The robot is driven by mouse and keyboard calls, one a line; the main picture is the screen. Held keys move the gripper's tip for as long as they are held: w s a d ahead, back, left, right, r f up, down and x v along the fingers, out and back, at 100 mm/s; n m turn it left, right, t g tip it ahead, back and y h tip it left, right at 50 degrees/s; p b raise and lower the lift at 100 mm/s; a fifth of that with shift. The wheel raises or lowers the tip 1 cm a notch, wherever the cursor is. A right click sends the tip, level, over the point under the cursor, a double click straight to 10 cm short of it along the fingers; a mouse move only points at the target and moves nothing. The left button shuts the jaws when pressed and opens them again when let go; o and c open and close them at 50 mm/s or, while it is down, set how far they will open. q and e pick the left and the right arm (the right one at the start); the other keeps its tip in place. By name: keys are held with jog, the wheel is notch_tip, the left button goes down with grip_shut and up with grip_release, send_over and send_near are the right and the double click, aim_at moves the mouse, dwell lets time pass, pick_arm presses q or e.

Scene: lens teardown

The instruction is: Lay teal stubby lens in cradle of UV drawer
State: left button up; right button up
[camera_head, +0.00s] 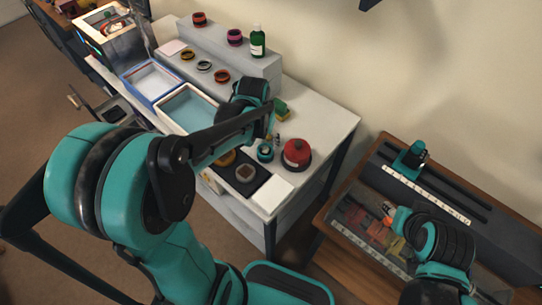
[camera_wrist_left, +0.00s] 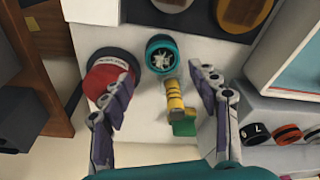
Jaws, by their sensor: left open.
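The teal stubby lens (camera_head: 265,152) stands on the white bench, left of a red domed object (camera_head: 297,151). In the left wrist view the lens (camera_wrist_left: 160,53) shows its round end, just beyond the fingertips. My left gripper (camera_wrist_left: 163,80) is open and empty, its fingers spread to either side below the lens. In the head view the left gripper is above the bench, partly hidden by its own arm. My right gripper (camera_head: 390,210) is at the lower right, over a side table; its jaws are too small to read. An open drawer with a wooden handle (camera_head: 74,100) is at the left; I cannot see a cradle clearly.
A yellow-and-black striped piece (camera_wrist_left: 175,97) and a green block (camera_wrist_left: 184,128) lie between my left fingers. The red dome (camera_wrist_left: 108,80) is close to one finger. A blue-rimmed tray (camera_head: 150,78), white-rimmed tray (camera_head: 180,128) and green bottle (camera_head: 258,42) are further back.

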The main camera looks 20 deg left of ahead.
aim_at(265, 150)
pick_arm(q)
jog(key=shift+w+a+f, duration=0.1)
jog(key=shift+w+f, duration=0.2)
jog(key=shift+f, duration=0.3)
jog(key=shift+w+a+f, duration=0.1)
jog(key=shift+w+f, duration=0.2)
jog(key=shift+f, duration=0.25)
jog(key=f, duration=0.1)
jog(key=f+b, duration=0.1)
jog(key=shift+w+f, duration=0.2)
jog(key=shift+f, duration=0.1)
jog(key=f+b, duration=0.1)
jog(key=f, duration=0.1)
jog(key=w+f+b, duration=0.1)
jog(key=f+b, duration=0.1)
jog(key=f, duration=0.1)
jog(key=shift+w+f, duration=0.1)
jog(key=shift+w, duration=0.05)
pick_arm(e)
notch_tip(265, 150, down, 5)
jog(key=shift+d+r, duration=0.15)
jog(key=shift+r, duration=0.05)
pick_arm(q)
jog(key=shift+c, duration=0.6)
pick_arm(e)
jog(key=shift+r, duration=0.1)
pick_arm(q)
jog(key=c, duration=1)
